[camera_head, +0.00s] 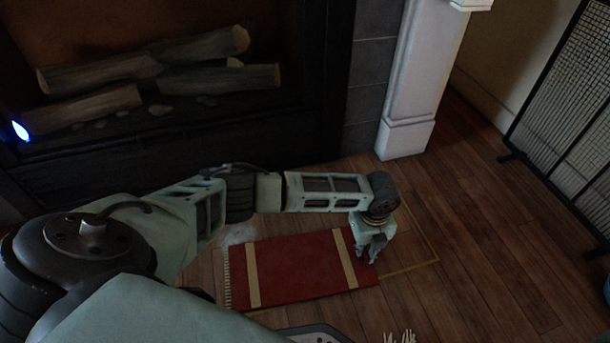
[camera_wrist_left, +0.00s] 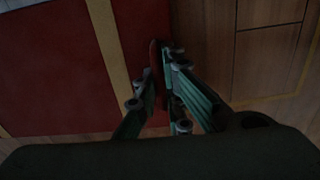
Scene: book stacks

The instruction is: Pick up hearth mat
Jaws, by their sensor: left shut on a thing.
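The hearth mat (camera_head: 300,267) is red with two tan stripes and a pale fringe at its left end. It lies on the wood floor before the fireplace. My left gripper (camera_head: 367,258) is at the mat's right end, with the fingers pointing down. In the left wrist view, the mat (camera_wrist_left: 50,80) fills the left side, and the fingers of my left gripper (camera_wrist_left: 160,85) are shut on its red edge. The mat still looks flat on the floor. My right gripper is not in view.
A fireplace with several logs (camera_head: 150,75) is at the back left. A white pillar (camera_head: 415,80) stands beside it. A black mesh screen (camera_head: 575,110) stands at the right. A thin tan outline (camera_head: 425,262) marks the floor right of the mat. Floor (camera_head: 480,240) at the right is clear.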

